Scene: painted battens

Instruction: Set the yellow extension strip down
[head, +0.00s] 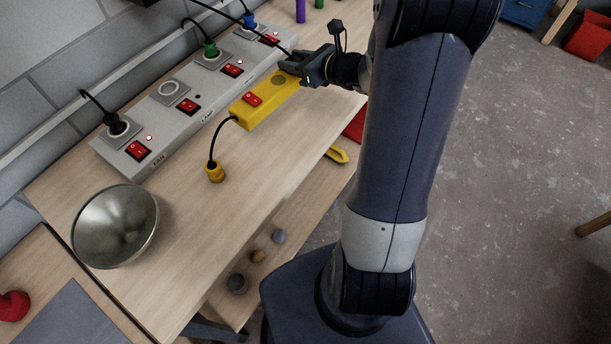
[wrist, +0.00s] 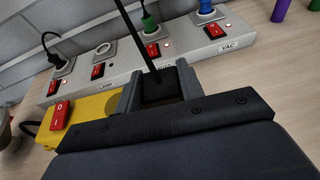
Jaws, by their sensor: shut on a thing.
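The yellow extension strip (head: 243,119) lies on the wooden bench along the front of the grey strip; it also shows at the left in the wrist view (wrist: 90,107). My gripper (head: 292,65) is at the strip's far right end, beyond the socket. In the wrist view its fingers (wrist: 157,88) are shut on a black plug (wrist: 157,93) with a black cable. I cannot tell whether the plug touches the strip.
The grey strip (head: 148,122) holds black (head: 116,125), green (head: 210,48) and blue plugs (head: 249,20), with one empty socket (head: 174,88). A metal bowl (head: 114,226) stands at the front left. Purple and green cylinders stand beyond.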

